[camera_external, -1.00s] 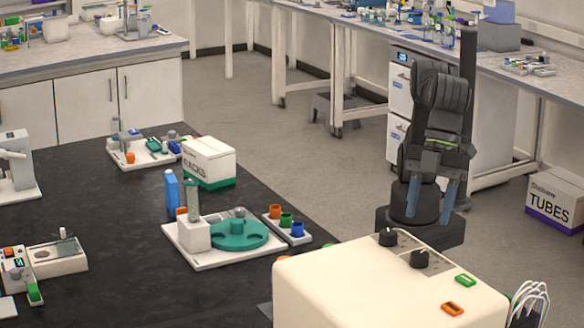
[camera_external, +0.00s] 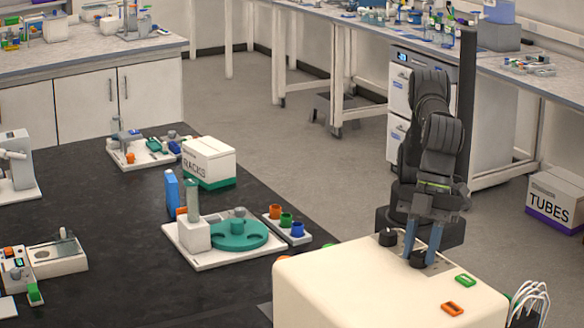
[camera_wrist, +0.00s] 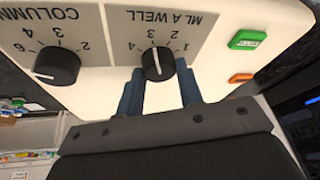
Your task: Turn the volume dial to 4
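The volume dial, labelled "ML A WELL", is a black knob (camera_wrist: 158,64) on the cream machine's grey panel. In the wrist view its printed numbers 1 to 4 are upside down. Its white pointer line runs up and down the picture; I cannot tell its exact number. My gripper (camera_wrist: 160,82) has its two blue fingers on either side of this knob, closed in close against it. In the external view my gripper (camera_external: 420,258) points down at the front knob (camera_external: 417,261), which the fingers partly hide.
A second black knob, labelled "COLUMN" (camera_wrist: 57,67), sits close beside the volume dial. The cream machine (camera_external: 370,285) also carries a green button (camera_external: 465,280) and an orange button (camera_external: 453,309). White cables (camera_external: 530,300) hang at its right.

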